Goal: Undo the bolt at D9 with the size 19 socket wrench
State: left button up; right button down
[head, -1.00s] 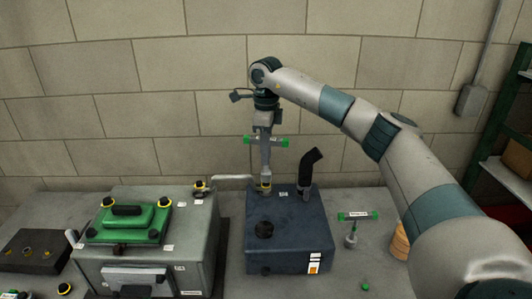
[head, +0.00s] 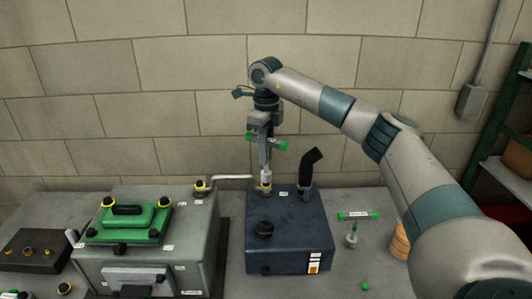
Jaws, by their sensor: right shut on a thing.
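My right gripper (head: 265,138) is shut on the crossbar of a T-handled socket wrench (head: 281,145) with green ends. It holds the wrench upright above the back left corner of the dark blue box (head: 290,235). The wrench's lower end meets a yellowish ringed fitting (head: 265,188) there; the bolt itself is hidden under it. I cannot read the label (head: 284,194) beside it, nor the size on the wrench. My left gripper is not in view.
A second green-handled T wrench (head: 352,236) stands on the grey table right of the box. A black bent pipe (head: 306,172) rises from the box close to the wrench. A grey engine block (head: 200,245) with a green cover (head: 128,222) stands to the left.

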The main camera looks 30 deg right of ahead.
jog(key=shift+f+b, duration=0.45)
jog(key=shift+f, duration=0.3)
jog(key=shift+n, duration=0.3)
jog(key=n, duration=0.3)
jog(key=shift+n, duration=0.3)
jog(key=n, duration=0.5)
jog(key=shift+r, duration=0.1)
jog(key=n, duration=0.9)
